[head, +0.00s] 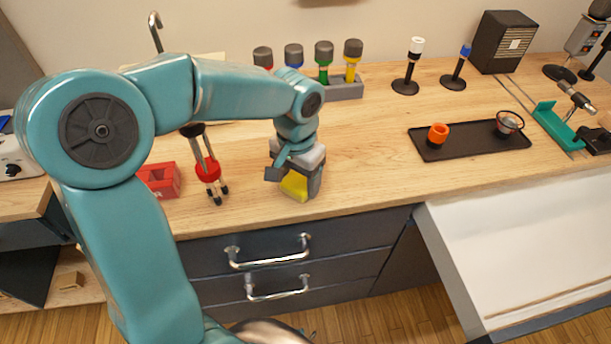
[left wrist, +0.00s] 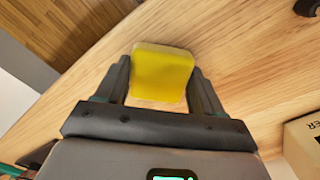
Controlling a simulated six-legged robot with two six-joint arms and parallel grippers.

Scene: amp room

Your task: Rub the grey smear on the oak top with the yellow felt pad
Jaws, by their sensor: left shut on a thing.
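The yellow felt pad (head: 294,186) is in my left gripper (head: 295,180), near the front edge of the oak top (head: 370,150). In the left wrist view the pad (left wrist: 162,72) sits between the two dark fingers of the gripper (left wrist: 160,85), which are shut on it. The pad is low over the wood; I cannot tell whether it touches it. I see no grey smear in either view; the gripper and arm hide part of the top. My right gripper is not in view.
Several colored-collar tools stand in a grey rack (head: 346,90) behind. The oak between gripper and tray is clear.

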